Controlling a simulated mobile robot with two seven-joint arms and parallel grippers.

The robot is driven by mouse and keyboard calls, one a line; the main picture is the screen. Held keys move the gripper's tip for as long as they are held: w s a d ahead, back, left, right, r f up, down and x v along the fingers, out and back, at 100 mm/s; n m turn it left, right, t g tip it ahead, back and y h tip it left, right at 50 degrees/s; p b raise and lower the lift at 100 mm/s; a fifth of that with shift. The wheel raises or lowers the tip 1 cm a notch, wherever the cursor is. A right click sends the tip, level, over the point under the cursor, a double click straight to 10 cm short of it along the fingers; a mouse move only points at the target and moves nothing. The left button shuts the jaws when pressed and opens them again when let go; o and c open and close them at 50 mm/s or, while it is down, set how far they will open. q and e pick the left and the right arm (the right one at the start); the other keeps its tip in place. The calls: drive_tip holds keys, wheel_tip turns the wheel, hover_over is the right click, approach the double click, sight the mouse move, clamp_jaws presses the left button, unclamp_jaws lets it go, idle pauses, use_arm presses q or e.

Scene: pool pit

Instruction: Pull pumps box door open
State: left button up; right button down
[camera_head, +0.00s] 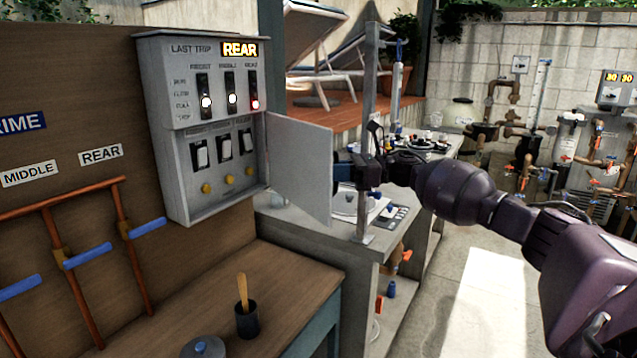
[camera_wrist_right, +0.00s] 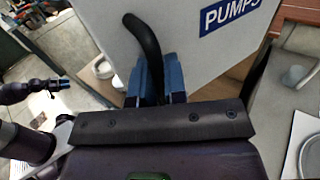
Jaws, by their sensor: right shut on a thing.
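The pumps box (camera_head: 190,115) is a grey box on the wooden wall panel. In the right wrist view the door (camera_wrist_right: 190,35) carries a blue "PUMPS" label (camera_wrist_right: 228,14) and a black curved handle (camera_wrist_right: 145,45). My right gripper (camera_head: 345,172) is at the door's outer face near its free edge. In the wrist view its blue fingers (camera_wrist_right: 158,80) are shut on the handle's lower end.
A wooden bench (camera_head: 250,300) below the box holds a dark cup (camera_head: 247,320) with a wooden stick and a lidded pot (camera_head: 203,347). A grey post (camera_head: 368,90) and a counter (camera_head: 320,232) stand close to my right gripper. Open floor (camera_head: 465,300) lies to the right.

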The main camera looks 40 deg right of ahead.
drive_tip(key=shift+w+d, duration=0.15)
drive_tip(key=shift+d, duration=0.7)
drive_tip(key=c, duration=1.2)
unclamp_jaws()
